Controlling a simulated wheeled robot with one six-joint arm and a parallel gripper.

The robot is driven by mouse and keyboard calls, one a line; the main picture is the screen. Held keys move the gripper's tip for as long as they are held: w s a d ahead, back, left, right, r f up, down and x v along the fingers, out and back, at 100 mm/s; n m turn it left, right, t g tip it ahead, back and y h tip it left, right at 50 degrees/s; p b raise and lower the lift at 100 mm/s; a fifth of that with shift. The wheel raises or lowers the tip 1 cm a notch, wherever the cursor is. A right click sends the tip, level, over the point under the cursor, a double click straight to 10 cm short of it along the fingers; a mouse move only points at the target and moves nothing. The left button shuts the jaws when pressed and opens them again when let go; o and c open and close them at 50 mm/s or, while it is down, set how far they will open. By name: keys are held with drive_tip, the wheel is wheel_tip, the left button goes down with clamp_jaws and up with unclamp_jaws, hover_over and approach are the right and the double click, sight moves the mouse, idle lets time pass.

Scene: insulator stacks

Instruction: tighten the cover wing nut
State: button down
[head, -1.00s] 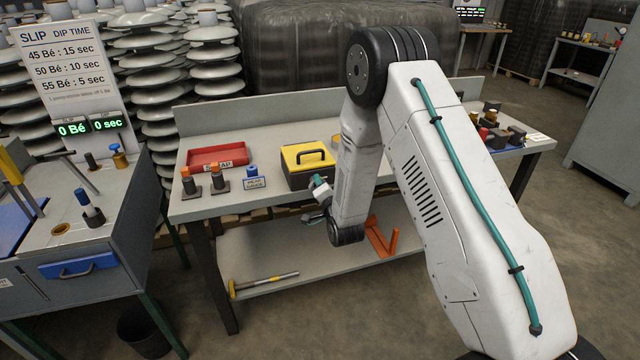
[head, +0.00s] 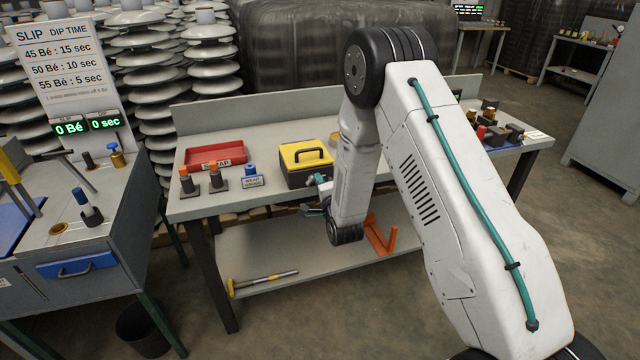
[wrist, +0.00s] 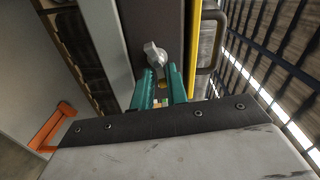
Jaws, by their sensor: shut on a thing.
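The box (head: 300,178) with a yellow lid and dark handle stands on the bench, and my gripper (head: 318,179) is at its front right side, partly hidden by my arm. In the wrist view, the grey metal wing nut (wrist: 154,54) shows against the dark box side (wrist: 155,18), right at the tips of my teal fingers (wrist: 160,85). The fingers are close together around the lower part of the wing nut. The yellow lid edge (wrist: 194,45) and the handle (wrist: 213,50) lie just to the right. The wing nut cannot be made out in the head view.
Small dark parts (head: 495,132) sit at the bench's right end.

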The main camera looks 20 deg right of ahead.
drive_tip(key=shift+s+a+f, duration=0.1)
drive_tip(key=shift+f, duration=0.05)
idle(0.8)
drive_tip(key=c, duration=1.5)
unclamp_jaws()
drive_tip(key=s, duration=0.7)
drive_tip(key=shift+s, duration=0.4)
drive_tip(key=o, duration=0.7)
drive_tip(key=shift+a, duration=0.25)
drive_tip(key=shift+c, duration=0.2)
drive_tip(key=shift+o, duration=0.8)
drive_tip(key=shift+n, duration=0.6)
drive_tip(key=w+n, duration=0.8)
drive_tip(key=n, duration=1)
drive_tip(key=shift+a+f, duration=0.2)
drive_tip(key=shift+a, duration=0.1)
